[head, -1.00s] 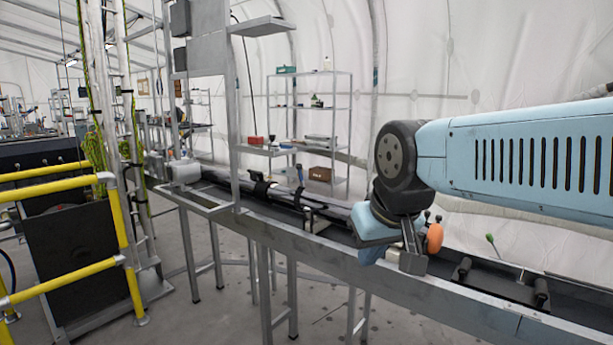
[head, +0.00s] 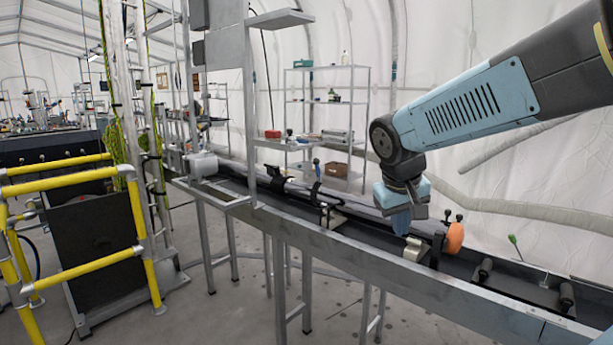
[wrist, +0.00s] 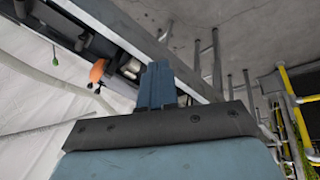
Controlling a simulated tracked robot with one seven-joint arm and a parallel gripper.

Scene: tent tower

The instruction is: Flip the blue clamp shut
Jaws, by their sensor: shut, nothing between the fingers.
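A small upright blue handle (head: 316,166), which looks like the blue clamp, stands above a black band (head: 315,190) around the long dark tube (head: 345,200). It is small in the head view, and its hinge cannot be made out. My gripper (head: 401,230) is shut and empty, its blue fingers pointing down over the trough. It is well to the right of the blue handle and apart from it. In the wrist view the shut fingers (wrist: 157,78) stand in front of the trough edge, and I cannot make out the blue handle there.
The grey trough (head: 360,262) runs diagonally across the view. A pale metal piece (head: 414,250) and an orange knob (head: 455,238) are close to my gripper, on its right. A green-tipped lever (head: 513,240) stands farther right. A metal upright (head: 250,110) rises left of the tube.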

